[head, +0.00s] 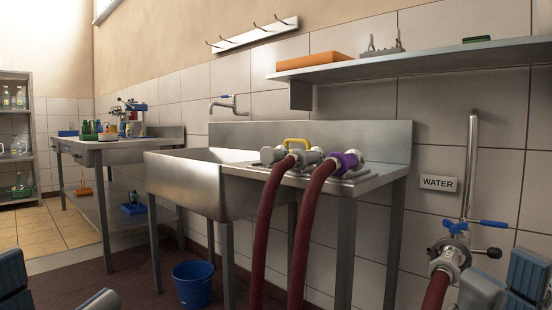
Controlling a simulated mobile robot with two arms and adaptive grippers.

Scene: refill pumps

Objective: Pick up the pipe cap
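I cannot make out a pipe cap for certain. Two dark red hoses hang over the front of the steel sink unit (205,188), their metal couplings lying on its right-hand top. One coupling (300,157) is by a yellow handle (297,142); the other has a purple collar (345,161). My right gripper (506,288) is at the bottom right, cut by the edge, its fingers apart with nothing seen between them. It is near the water valve in the picture. My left gripper (58,292) is at the bottom left, mostly out of view, its fingers wide apart.
A wall pipe with a blue-handled valve (455,227) and a red hose stands at right under a WATER sign (438,183). A shelf (425,63) holds an orange box (314,61). A blue bucket (193,284) is on the floor. A second table (110,150) carries bottles.

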